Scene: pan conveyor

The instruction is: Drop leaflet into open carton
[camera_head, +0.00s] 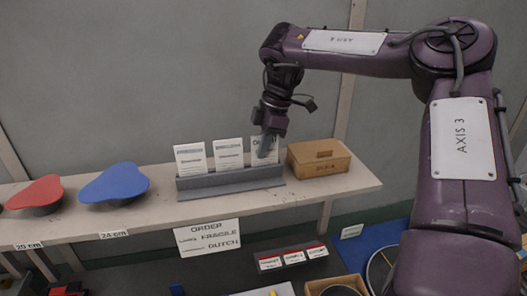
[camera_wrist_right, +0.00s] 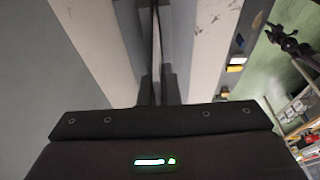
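Three white printed leaflets stand upright in a grey rack (camera_head: 230,182) on the shelf: left (camera_head: 190,158), middle (camera_head: 228,154) and right (camera_head: 259,146). My right gripper (camera_head: 268,150) reaches down at the right leaflet and covers part of it. In the right wrist view, its two dark fingers (camera_wrist_right: 158,88) are close together on either side of a thin upright edge, the leaflet (camera_wrist_right: 157,45). The leaflet is still in the rack. An open carton (camera_head: 313,286) with a round dark item inside shows at the bottom edge, partly cut off. My left gripper is out of view.
A closed brown box (camera_head: 318,160) stands right of the rack. Blue (camera_head: 115,184) and red (camera_head: 36,193) rounded pieces lie on the shelf (camera_head: 160,208) to the left. An order sign (camera_head: 207,238) hangs below, and red-topped cards (camera_head: 293,257) stand lower down.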

